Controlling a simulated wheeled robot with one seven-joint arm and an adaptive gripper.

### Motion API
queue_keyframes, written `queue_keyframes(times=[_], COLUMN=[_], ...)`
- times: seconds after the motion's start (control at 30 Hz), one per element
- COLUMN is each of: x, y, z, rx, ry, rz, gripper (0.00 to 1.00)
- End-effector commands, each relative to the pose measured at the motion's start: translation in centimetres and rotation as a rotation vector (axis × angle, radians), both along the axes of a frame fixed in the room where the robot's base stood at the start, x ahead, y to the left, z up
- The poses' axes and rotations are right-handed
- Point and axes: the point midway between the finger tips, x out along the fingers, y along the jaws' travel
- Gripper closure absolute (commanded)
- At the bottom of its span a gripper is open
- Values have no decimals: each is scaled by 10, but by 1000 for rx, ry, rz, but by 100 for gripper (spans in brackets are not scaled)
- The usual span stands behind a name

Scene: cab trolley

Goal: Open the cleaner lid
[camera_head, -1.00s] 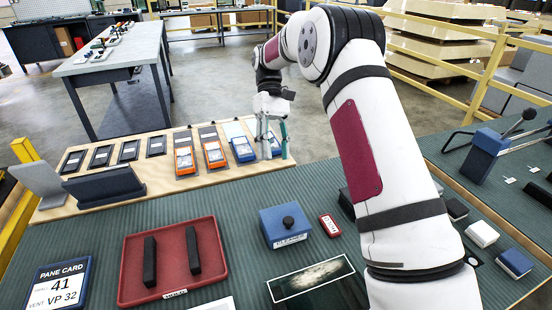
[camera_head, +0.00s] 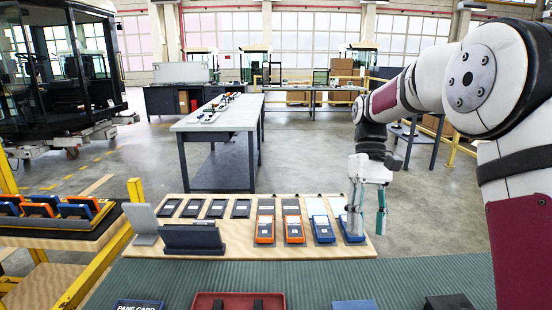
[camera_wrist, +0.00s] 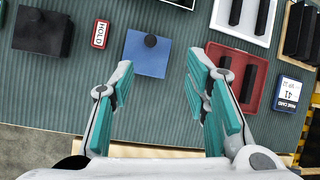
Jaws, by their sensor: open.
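The cleaner is a blue box with a round black knob on its flat lid. It shows whole in the wrist view (camera_wrist: 146,58), lid in place, ahead of my fingers. In the head view only a strip of its blue top (camera_head: 355,304) shows at the bottom edge. My gripper (camera_head: 368,212) is open and empty, fingers down, over the right end of the wooden board. In the wrist view its two teal-padded fingers (camera_wrist: 162,85) are spread wide, with bare green mat between them. They are apart from the cleaner.
A red tray (camera_wrist: 262,77) with black bars and a red HOLD tag (camera_wrist: 100,34) flank the cleaner. A dark box (camera_wrist: 42,33) stands farther left. The wooden board (camera_head: 215,240) carries orange and blue devices beside my gripper. A grey table (camera_head: 218,122) stands behind.

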Motion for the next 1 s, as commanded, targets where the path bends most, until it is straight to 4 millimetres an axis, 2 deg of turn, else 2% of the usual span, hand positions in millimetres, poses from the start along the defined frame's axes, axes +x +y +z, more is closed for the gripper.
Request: queue_keyframes(times=[0.03,0.2,0.5,0.77,1.0], x=[-12,-49,-128,-198,-255], y=[1,4,5,4,2], z=[14,48,88,98,87], rx=[-15,-58,-114,-134,-126], ry=[-35,-152,-379,-574,-747], rz=[-7,-37,-103,-169,-230], gripper=[57,57,57,57,57])
